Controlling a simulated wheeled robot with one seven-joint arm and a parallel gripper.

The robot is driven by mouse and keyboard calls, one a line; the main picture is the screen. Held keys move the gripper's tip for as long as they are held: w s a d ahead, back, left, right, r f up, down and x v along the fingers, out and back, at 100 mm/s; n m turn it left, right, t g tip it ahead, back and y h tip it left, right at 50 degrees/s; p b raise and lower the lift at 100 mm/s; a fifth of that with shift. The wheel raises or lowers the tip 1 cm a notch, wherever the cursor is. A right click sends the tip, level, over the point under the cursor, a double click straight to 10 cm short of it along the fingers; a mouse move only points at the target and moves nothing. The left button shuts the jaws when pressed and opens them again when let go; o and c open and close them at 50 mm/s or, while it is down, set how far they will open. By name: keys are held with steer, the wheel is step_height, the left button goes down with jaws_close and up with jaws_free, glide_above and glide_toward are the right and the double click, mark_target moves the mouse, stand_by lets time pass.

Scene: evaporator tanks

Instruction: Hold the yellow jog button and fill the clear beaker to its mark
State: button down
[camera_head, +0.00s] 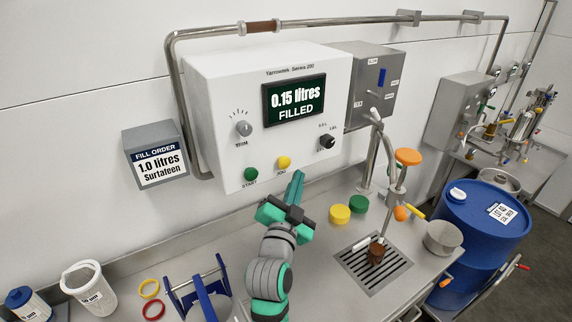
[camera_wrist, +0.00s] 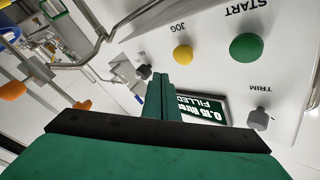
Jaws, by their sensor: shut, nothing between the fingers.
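The yellow jog button (camera_head: 284,162) is on the front of the white dispenser, right of the green start button (camera_head: 251,174). My gripper (camera_head: 297,178) is shut and empty, its tips just below and right of the jog button. In the wrist view the fingertips (camera_wrist: 160,76) and the jog button (camera_wrist: 182,54) look close but apart; contact cannot be told. The display (camera_head: 295,99) reads 0.15 litres FILLED. A whitish translucent beaker (camera_head: 90,290) stands at lower left. No fill mark is readable.
A fill order sign (camera_head: 158,160) reads 1.0 litres Surtafeen. Yellow and green caps (camera_head: 340,214) lie right of my gripper. The spout pipe with an orange knob (camera_head: 408,157) rises beyond them.

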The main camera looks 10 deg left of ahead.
steer(key=shift+s+d, duration=0.65)
steer(key=shift+s, duration=0.15)
stand_by(0.7)
steer(key=s+d+f+n+g+y, duration=0.1)
steer(key=s+d+f+n, duration=0.15)
steer(key=s+f, duration=0.8)
steer(key=s+d+f+n+g+y, duration=0.1)
steer(key=s+f+n, duration=0.2)
steer(key=s+f, duration=0.7)
steer(key=s+d+f+n+g, duration=0.1)
steer(key=s+f, duration=0.3)
steer(key=s, duration=0.8)
steer(key=s+d+f+n+g, duration=0.1)
steer(key=s+f, duration=0.3)
steer(key=s, duration=0.8)
steer(key=shift+s+d+f+n+h, duration=0.15)
steer(key=shift+s+d+n+h, duration=0.2)
steer(key=shift+s+d, duration=0.1)
